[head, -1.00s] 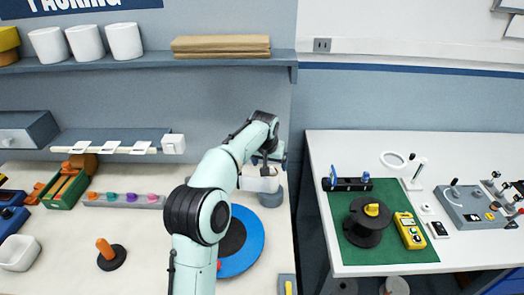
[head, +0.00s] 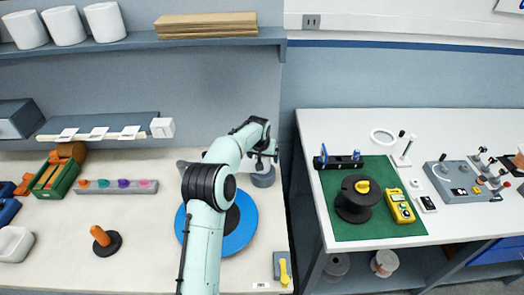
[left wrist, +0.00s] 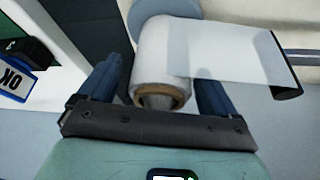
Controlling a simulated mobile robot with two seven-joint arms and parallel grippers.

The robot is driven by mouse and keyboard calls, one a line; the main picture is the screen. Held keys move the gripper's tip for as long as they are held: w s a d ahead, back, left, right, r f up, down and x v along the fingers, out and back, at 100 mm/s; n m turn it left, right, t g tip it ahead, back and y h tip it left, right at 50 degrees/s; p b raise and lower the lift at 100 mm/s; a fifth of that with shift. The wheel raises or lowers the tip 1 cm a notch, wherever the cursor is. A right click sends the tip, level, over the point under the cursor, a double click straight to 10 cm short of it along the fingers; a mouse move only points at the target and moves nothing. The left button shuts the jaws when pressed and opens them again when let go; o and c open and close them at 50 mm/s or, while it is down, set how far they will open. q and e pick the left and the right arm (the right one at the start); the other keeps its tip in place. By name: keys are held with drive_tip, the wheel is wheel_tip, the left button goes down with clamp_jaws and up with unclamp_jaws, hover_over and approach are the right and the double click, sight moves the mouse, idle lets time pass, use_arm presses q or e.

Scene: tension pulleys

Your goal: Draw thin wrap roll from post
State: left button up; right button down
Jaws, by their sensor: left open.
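My left gripper (head: 264,150) is at the back of the left bench, above a grey round base (head: 263,178). In the left wrist view my left gripper (left wrist: 160,82) has its two blue fingers apart, one on each side of the white wrap roll (left wrist: 163,52). The roll's brown core end (left wrist: 160,88) faces the palm, with a grey post tip inside it. A white film tail (left wrist: 235,65) runs right to a dark end strip (left wrist: 276,66). In the head view my arm hides most of the roll, and pale film (head: 190,165) shows left of the arm. My right gripper is out of view.
A blue disc (head: 240,232) lies under my left arm. A peg on a black base (head: 104,241) stands at front left. A shelf (head: 150,43) with white rolls runs above. A gap separates the right bench, which holds a green mat (head: 345,228) with a black spool.

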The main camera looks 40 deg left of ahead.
use_arm(q)
drive_tip(key=shift+w+a+f, duration=0.1)
drive_tip(key=shift+w+f, duration=0.1)
drive_tip(key=shift+f, duration=0.25)
drive_tip(key=c, duration=1.1)
drive_tip(key=shift+r, duration=0.1)
drive_tip(key=shift+r, duration=1.8)
drive_tip(key=shift+r, duration=1.65)
drive_tip(key=shift+r, duration=1.75)
